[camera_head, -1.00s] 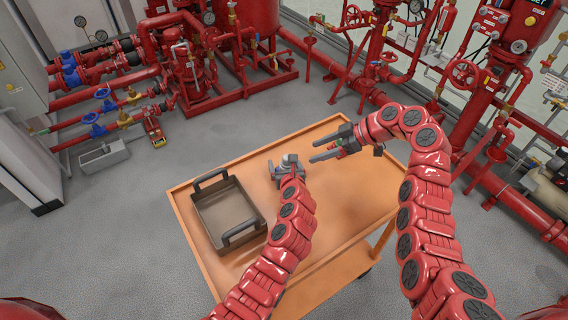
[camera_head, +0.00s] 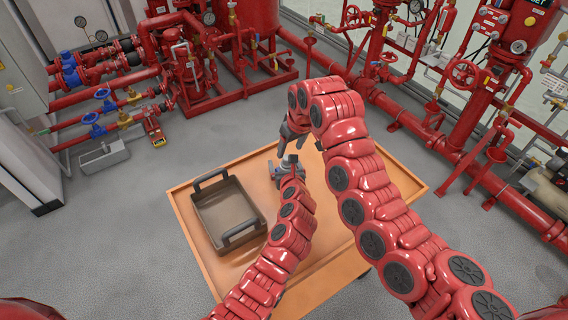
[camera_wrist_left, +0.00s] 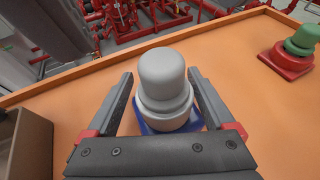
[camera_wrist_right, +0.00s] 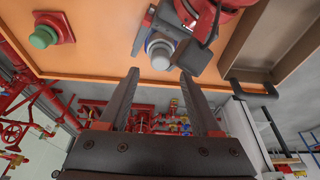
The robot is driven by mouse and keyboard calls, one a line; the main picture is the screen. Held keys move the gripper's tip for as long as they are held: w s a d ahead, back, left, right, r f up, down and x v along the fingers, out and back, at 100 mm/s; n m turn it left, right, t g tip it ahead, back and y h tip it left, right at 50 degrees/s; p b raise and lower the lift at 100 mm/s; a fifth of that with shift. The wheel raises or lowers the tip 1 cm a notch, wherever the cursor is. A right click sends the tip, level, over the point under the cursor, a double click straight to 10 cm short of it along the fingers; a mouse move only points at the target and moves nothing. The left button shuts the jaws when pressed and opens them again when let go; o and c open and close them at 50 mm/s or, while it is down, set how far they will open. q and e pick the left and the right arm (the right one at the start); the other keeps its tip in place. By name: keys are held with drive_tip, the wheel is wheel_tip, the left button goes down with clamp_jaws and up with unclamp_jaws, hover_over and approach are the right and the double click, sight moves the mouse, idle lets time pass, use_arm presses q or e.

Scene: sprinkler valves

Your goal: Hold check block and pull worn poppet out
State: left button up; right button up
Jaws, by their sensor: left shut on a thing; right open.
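The check block (camera_wrist_left: 145,128) is blue and sits low between my left fingers, mostly hidden by the grey poppet. The worn poppet (camera_wrist_left: 163,85), grey with a domed top, stands upright in it. My left gripper (camera_head: 283,172) is shut on the check block at the table. My right gripper (camera_head: 290,148) is open and empty, its fingers pointing down just above the poppet in the head view. In the right wrist view the poppet (camera_wrist_right: 159,52) lies beyond the open fingertips, apart from them.
A grey tray (camera_head: 206,222) with dark handles stands left of the block on the orange table (camera_head: 330,245). A red block (camera_wrist_left: 284,62) holding a green poppet (camera_wrist_left: 302,40) stands off to the side. Red pipework lies beyond the table.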

use_arm(q)
drive_tip(key=shift+s+f, duration=0.1)
drive_tip(key=shift+f, duration=0.2)
use_arm(e)
drive_tip(key=x, duration=0.5)
drive_tip(key=shift+w+f, duration=0.1)
drive_tip(key=shift+f, duration=0.3)
drive_tip(key=shift+c, duration=0.2)
clamp_jaws()
drive_tip(key=shift+a, duration=0.1)
drive_tip(key=shift+r, duration=4.65)
